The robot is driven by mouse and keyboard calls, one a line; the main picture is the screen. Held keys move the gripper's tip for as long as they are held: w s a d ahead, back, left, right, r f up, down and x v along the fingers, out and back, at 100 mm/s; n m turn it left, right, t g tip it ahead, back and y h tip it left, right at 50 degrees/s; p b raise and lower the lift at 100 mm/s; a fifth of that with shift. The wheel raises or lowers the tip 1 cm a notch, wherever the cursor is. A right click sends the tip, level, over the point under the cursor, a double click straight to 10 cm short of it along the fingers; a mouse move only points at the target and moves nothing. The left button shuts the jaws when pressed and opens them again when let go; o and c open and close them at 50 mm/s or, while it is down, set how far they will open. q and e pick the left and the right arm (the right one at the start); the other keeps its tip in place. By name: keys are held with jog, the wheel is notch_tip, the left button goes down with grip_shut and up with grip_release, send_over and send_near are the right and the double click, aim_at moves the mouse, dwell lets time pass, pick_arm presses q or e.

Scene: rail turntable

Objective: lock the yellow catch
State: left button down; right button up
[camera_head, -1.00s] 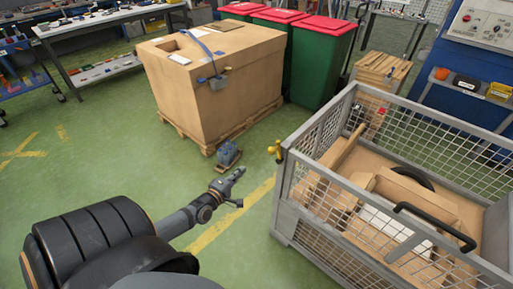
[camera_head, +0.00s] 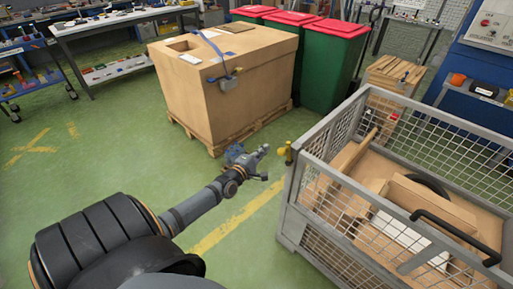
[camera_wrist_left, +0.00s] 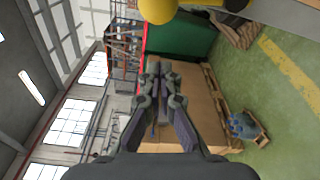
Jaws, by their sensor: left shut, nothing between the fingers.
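The yellow catch (camera_head: 288,152) sits on the near-left corner post of the grey mesh crate (camera_head: 292,205). In the left wrist view a yellow rounded part (camera_wrist_left: 158,10), apparently the catch, shows close at the top edge, partly cut off. My left gripper (camera_head: 263,151) is shut and empty, just left of the catch, with a small gap between them in the head view. Its shut fingers also show in the left wrist view (camera_wrist_left: 159,70), below the yellow part. My right gripper is in neither view.
The crate holds cardboard pieces and has a black handle (camera_head: 455,238) on its near side. A large cardboard box (camera_head: 225,90) on a pallet stands behind my gripper. Red-lidded green bins (camera_head: 325,65) stand at the back. The green floor at left is clear.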

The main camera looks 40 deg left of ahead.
pick_arm(q)
jog(key=d+p, duration=0.1)
jog(key=d, duration=0.1)
jog(key=d+p, duration=0.1)
jog(key=shift+w+d+r+p, duration=0.3)
jog(key=shift+d+r, duration=0.05)
